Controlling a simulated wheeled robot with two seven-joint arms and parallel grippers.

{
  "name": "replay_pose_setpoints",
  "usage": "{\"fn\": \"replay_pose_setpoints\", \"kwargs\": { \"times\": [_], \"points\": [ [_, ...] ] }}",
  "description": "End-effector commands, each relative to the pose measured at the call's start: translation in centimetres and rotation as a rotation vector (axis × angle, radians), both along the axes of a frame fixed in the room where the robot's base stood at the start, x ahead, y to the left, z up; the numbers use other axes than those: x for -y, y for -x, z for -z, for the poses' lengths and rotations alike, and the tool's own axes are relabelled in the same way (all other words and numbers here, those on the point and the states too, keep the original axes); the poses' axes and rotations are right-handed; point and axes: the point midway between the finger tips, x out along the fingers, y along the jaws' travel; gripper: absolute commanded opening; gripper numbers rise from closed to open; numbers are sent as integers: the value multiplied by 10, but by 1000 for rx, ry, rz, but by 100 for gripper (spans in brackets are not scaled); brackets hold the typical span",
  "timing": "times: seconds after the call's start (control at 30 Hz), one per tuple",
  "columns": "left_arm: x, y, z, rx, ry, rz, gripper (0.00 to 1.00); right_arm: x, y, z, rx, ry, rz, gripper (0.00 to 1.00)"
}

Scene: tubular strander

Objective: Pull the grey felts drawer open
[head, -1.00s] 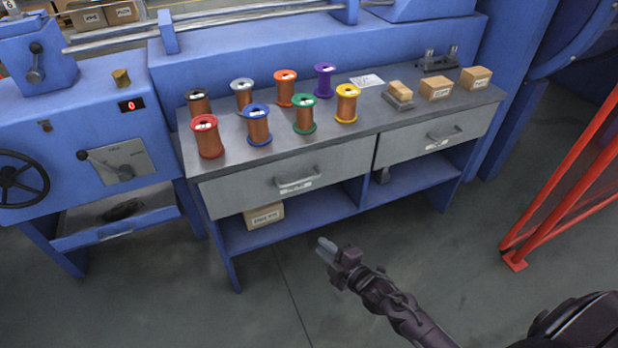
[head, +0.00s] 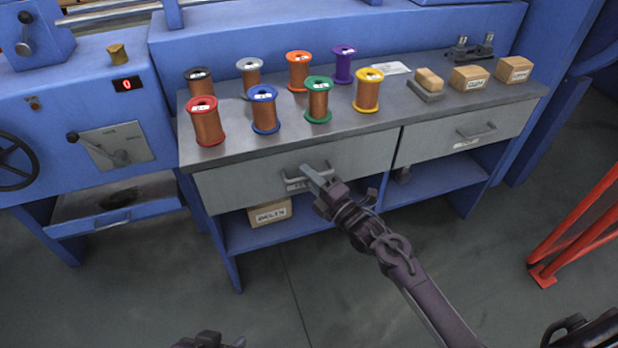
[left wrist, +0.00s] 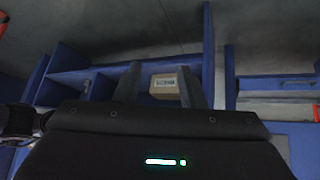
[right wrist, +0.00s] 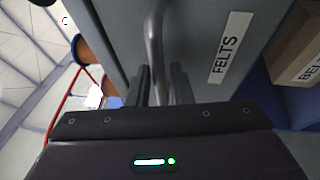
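The grey felts drawer (head: 240,184) is the left one under the bench top and looks shut. Its bar handle (head: 290,173) is partly covered by my right gripper (head: 318,176). In the right wrist view, the FELTS label (right wrist: 225,46) is beside the handle bar (right wrist: 154,45). The bar runs down between the two fingers of my right gripper (right wrist: 161,85), which are apart; I cannot tell if either touches it. My left gripper (left wrist: 158,85) is open and empty, low in front of the bench; only part of it shows at the bottom of the head view (head: 208,340).
Several wire spools stand on the bench top (head: 240,147) above the drawer. A second grey drawer (head: 440,143) is to the right. A small carton (head: 270,213) sits on the blue shelf (head: 300,222) below. A red frame (head: 580,225) stands at right. The floor in front is clear.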

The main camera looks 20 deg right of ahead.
Motion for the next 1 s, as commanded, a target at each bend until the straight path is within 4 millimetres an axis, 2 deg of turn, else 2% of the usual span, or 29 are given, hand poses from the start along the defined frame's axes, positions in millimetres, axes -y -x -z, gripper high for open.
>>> {"fn": "replay_pose_setpoints", "kwargs": {
  "times": [0.27,0.43,0.87,1.0],
  "points": [
    [1,-1,-1,8,3,0,36,-1,-2,0,-1,0,0,19],
    [0,-1,-1,8,3,0,36,-1,-2,0,-1,0,0,0],
    [0,0,-2,-3,-3,1,36,-1,0,0,-2,0,0,0],
    [-5,13,8,-70,-29,3,36,-1,6,-1,-3,-1,0,0]
  ]
}}
